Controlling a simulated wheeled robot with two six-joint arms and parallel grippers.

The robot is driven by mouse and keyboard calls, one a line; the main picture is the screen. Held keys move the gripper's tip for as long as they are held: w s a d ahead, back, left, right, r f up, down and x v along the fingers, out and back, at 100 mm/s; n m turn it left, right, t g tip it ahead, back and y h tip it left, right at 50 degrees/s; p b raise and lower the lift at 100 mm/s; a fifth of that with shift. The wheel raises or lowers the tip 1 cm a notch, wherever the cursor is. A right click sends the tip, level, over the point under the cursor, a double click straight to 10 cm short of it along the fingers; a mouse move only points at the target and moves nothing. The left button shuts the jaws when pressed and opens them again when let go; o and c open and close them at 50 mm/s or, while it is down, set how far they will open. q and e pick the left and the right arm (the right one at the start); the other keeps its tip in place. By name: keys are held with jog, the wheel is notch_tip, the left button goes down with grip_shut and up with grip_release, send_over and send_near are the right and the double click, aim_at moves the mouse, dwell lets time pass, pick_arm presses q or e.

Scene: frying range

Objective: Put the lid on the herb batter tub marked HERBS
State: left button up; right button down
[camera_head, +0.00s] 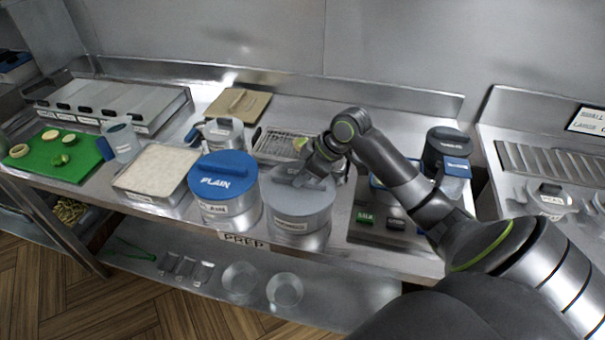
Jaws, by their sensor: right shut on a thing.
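A grey round lid (312,199) sits on or just above the tub (297,236) at the front of the counter. The lid covers the tub's top; I cannot tell if it is fully seated. The tub's front label is too small to read surely. My right gripper (297,181) reaches in from the right and is shut on the grey lid, at its top, hiding the grip. My left gripper is not in view.
A tub with a blue lid (223,168) marked PLAIN stands close on the left. A flour-filled tray (118,187) and green board (80,168) are farther left. A dark tray (373,236) and a dark canister (436,141) are right.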

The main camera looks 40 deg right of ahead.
jog(key=c, duration=1.3)
grip_release()
jog(key=shift+c, duration=0.2)
jog(key=b+v, duration=0.1)
jog(key=v, duration=1.6)
jog(key=shift+s+r+b, duration=0.15)
jog(key=shift+r+b, duration=0.05)
jog(key=shift+b, duration=0.2)
